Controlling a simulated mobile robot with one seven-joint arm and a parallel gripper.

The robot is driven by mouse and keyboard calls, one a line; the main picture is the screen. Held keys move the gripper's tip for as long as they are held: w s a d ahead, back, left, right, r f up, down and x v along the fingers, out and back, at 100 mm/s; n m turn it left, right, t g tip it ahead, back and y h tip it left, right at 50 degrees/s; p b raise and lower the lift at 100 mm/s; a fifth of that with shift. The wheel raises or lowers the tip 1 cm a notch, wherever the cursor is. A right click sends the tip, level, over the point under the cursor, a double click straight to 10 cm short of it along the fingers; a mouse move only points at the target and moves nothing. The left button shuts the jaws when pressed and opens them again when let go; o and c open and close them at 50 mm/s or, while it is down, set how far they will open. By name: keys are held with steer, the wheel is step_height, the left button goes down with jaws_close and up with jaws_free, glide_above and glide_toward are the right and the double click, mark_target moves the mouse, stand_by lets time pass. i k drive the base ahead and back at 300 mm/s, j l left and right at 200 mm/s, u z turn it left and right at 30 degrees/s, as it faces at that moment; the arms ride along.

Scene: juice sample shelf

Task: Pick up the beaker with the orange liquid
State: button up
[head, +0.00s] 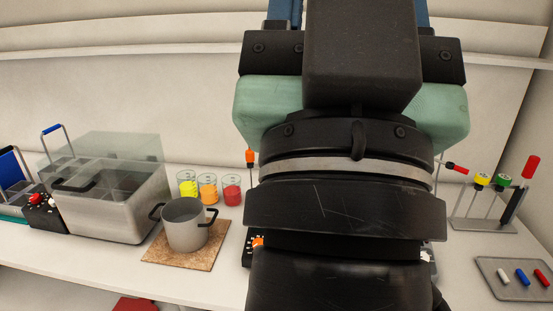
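Three small clear beakers stand in a row on the white counter, left of my arm. The beaker with the orange liquid (208,191) is in the middle. The beaker with yellow liquid (187,188) is on its left and the one with red liquid (231,191) on its right. My gripper (353,12) is raised at the top of the head view, well apart from the beakers. Its two blue fingers look spread, with a black block in front of the space between them. Their tips are cut off by the top edge.
A grey pot (185,226) on a cork board (157,256) stands in front of the beakers. A metal box with a clear lid (112,210) is at left. At right are a rack (483,226) and a grey tray (514,292). My arm hides the counter's middle.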

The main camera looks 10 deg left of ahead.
mark_target(208, 189)
steer(key=i+j+z, duration=0.1)
steer(key=i+j, duration=0.35)
steer(key=j, duration=0.15)
steer(key=i+j+z, duration=0.15)
steer(key=j, duration=0.2)
steer(key=i+j, duration=0.25)
steer(key=i+j+z, duration=0.15)
steer(key=j, duration=0.25)
steer(key=i+j, duration=0.2)
steer(key=j, duration=0.2)
steer(key=i+j+z, duration=0.15)
steer(key=j, duration=0.2)
steer(key=i, duration=0.5)
